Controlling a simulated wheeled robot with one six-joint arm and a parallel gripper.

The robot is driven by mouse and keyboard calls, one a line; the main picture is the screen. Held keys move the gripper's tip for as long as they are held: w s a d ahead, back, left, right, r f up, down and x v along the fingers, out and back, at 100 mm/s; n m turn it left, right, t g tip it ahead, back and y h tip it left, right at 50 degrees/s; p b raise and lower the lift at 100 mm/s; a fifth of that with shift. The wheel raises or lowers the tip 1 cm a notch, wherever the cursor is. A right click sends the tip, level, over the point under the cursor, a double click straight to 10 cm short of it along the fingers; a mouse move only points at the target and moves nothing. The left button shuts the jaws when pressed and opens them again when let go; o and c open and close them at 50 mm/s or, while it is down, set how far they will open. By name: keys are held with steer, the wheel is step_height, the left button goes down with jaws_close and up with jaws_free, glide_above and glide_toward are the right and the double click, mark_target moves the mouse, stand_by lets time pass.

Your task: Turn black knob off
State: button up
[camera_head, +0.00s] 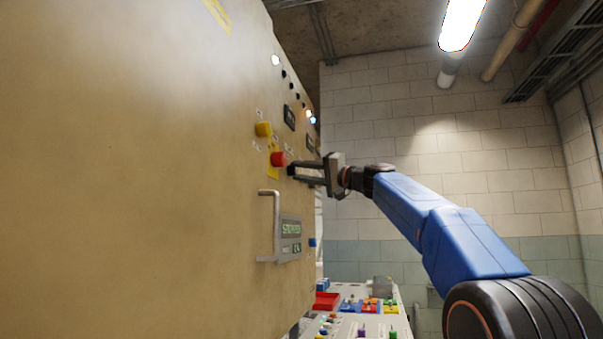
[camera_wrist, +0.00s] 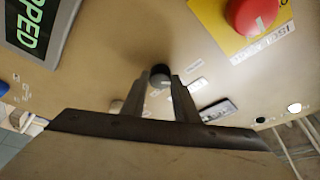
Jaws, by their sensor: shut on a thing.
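The black knob (camera_wrist: 160,76) sits on the beige panel between my fingertips in the wrist view. It also shows as a small dark shape at the fingertips in the head view (camera_head: 291,170). My gripper (camera_head: 296,171) reaches the panel face from the right and is shut on the knob. In the wrist view my gripper (camera_wrist: 160,84) has one finger on each side of it. The knob's pointer and its exact setting cannot be made out.
A red button (camera_head: 278,159) on a yellow plate and a yellow knob (camera_head: 263,129) are close by. A metal handle (camera_head: 270,225) and a green-lettered display (camera_head: 291,229) are below. A bench with a red tray (camera_head: 326,301) stands beyond the panel. Free room lies right of the panel.

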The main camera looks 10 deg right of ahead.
steer(key=shift+m, duration=0.3)
steer(key=m+h, duration=0.2)
steer(key=m, duration=0.2)
steer(key=shift+r, duration=0.15)
steer(key=shift+r+m+g+h, duration=0.1)
steer(key=shift+m+g+h, duration=0.45)
steer(key=shift+m, duration=1.65)
steer(key=shift+s, duration=0.1)
steer(key=o, duration=1.1)
steer(key=shift+c, duration=0.2)
steer(key=shift+s, duration=0.1)
steer(key=v, duration=1.7)
